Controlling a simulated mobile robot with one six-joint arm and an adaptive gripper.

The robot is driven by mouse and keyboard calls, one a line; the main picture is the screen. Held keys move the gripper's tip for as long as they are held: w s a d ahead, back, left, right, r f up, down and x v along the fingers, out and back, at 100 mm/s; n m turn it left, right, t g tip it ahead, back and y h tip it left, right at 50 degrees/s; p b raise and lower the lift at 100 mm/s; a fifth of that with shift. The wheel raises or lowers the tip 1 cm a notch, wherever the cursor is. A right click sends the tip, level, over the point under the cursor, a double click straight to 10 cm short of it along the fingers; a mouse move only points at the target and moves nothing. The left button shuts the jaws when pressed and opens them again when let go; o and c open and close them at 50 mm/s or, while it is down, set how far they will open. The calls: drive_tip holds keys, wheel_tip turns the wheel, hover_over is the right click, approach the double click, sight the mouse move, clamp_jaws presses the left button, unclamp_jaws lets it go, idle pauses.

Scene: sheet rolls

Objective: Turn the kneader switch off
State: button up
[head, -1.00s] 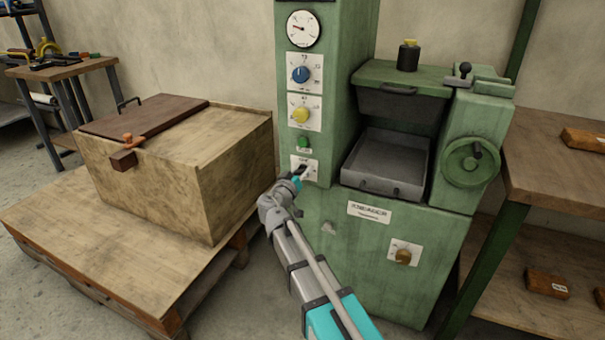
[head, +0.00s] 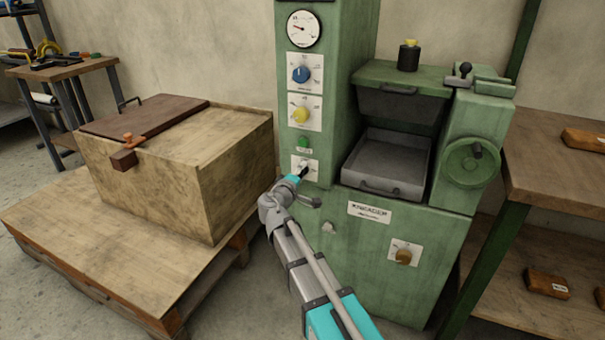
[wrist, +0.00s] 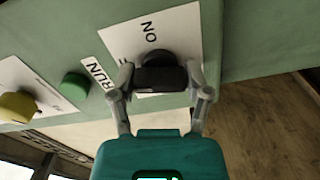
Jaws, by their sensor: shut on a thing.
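The kneader switch is a dark rotary knob on a white plate (wrist: 120,38), low on the green control column. In the wrist view, the knob (wrist: 160,77) sits between the two grey fingers of my gripper (wrist: 160,84), which is shut on it. In the head view, my gripper (head: 301,174) covers much of the switch plate (head: 313,163), so the knob's pointing direction is unclear.
Above the switch are a green button (head: 303,142) by the RUN label, a yellow knob (head: 302,115), a blue knob (head: 301,74) and a gauge (head: 303,28). The kneader's metal tray (head: 385,160) juts out at right. A wooden crate (head: 225,165) stands on a pallet at left.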

drive_tip(key=shift+s+n, duration=0.1)
drive_tip(key=shift+n, duration=1)
drive_tip(key=o, duration=1.2)
drive_tip(key=shift+c, duration=0.2)
drive_tip(key=v, duration=1.2)
drive_tip(key=shift+d, duration=0.1)
